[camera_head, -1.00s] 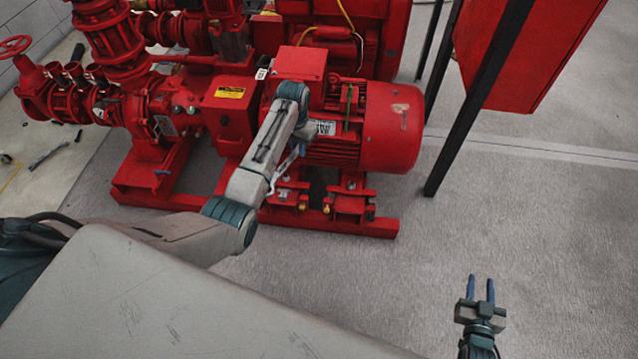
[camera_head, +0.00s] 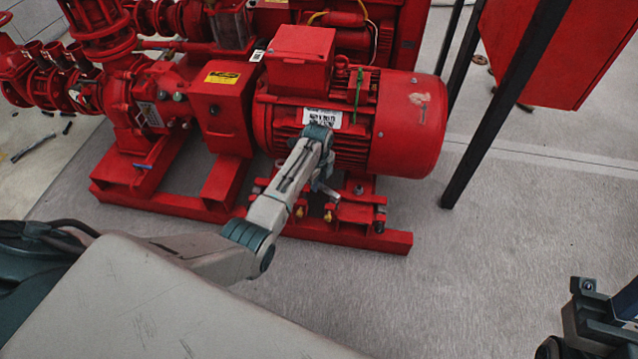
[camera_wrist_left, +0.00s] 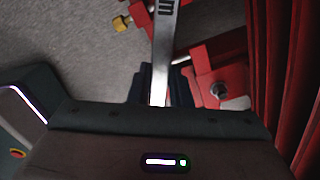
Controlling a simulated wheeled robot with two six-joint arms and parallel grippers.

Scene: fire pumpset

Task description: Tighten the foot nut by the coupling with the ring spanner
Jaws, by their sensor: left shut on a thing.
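My left gripper (camera_wrist_left: 160,85) is shut on the silver ring spanner (camera_wrist_left: 163,45), whose shaft runs straight away from it. The spanner's far end is outside the left wrist view, so its contact with a nut cannot be seen. In the head view my left gripper (camera_head: 326,188) is low beside the motor's foot, partly hidden by my arm. A grey nut (camera_wrist_left: 218,90) sits on a red foot right of the spanner; I cannot tell whether it is the coupling-side one. The red coupling guard (camera_head: 221,110) stands left of the motor (camera_head: 395,120). My right gripper (camera_head: 610,310) is cut off at the lower right edge.
The red base frame (camera_head: 345,232) runs below the motor. A brass-coloured fitting (camera_wrist_left: 122,23) stands left of the spanner. A black post (camera_head: 500,110) and red cabinet (camera_head: 560,50) stand at the right. The floor in front of the frame is clear.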

